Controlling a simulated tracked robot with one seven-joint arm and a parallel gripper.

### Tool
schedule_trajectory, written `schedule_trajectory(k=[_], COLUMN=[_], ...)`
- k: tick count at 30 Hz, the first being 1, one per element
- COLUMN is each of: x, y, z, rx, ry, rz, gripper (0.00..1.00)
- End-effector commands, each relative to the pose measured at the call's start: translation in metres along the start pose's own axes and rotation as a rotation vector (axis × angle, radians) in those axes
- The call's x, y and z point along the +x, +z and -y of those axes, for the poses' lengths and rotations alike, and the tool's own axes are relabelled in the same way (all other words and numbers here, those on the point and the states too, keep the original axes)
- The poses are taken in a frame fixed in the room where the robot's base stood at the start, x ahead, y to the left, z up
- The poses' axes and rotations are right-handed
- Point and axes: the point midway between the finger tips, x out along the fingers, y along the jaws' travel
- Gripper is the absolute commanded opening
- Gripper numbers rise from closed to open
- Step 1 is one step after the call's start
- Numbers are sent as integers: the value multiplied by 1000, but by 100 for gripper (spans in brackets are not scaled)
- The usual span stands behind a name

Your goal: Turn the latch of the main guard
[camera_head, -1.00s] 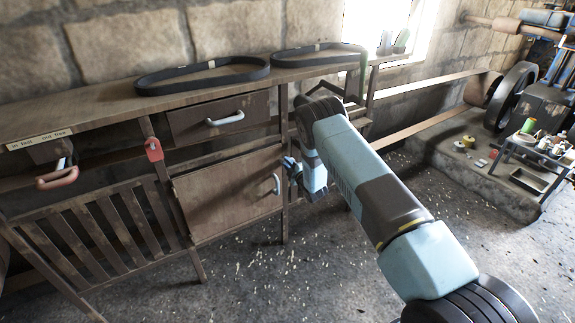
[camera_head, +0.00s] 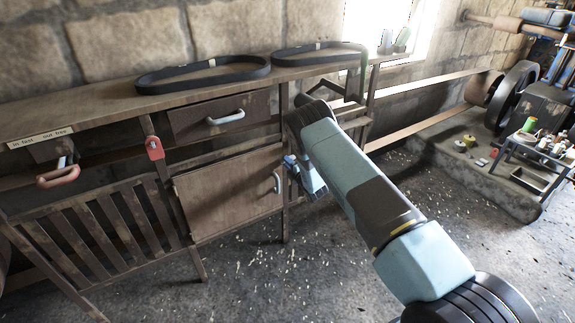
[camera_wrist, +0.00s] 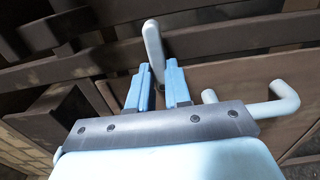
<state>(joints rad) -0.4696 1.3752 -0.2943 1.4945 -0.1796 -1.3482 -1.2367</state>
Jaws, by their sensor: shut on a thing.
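My gripper (camera_wrist: 158,68) is shut on a pale grey latch lever (camera_wrist: 152,42), which stands up between its two blue fingers in the wrist view. The lever's top sticks out beyond the fingertips, tilted slightly left. In the head view my gripper (camera_head: 291,162) is at the post just right of the cabinet door, and the lever is too small or hidden to make out there. Dark wooden rails lie behind the lever in the wrist view.
The brown cabinet door (camera_head: 225,195) has a pale handle (camera_head: 277,183), which also shows right of my fingers in the wrist view (camera_wrist: 286,98). A drawer (camera_head: 200,125) and a red latch (camera_head: 154,148) are further left. Black belts (camera_head: 203,76) lie on the bench top.

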Motion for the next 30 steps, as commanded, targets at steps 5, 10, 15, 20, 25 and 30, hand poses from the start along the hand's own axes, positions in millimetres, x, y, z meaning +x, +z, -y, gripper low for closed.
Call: schedule_trajectory(k=[5, 10, 15, 20, 25, 30], x=[-2, -2, -1, -3, -21, -54], y=[-6, -4, -2, -1, -1, -1], z=[7, 5, 3, 2, 2, 3], rx=[5, 4, 3, 2, 2, 3], ry=[-13, -9, -5, -4, -4, -7], rz=[-7, -5, -2, -1, -1, 0], gripper=[25, 41, 44, 44, 44, 44])
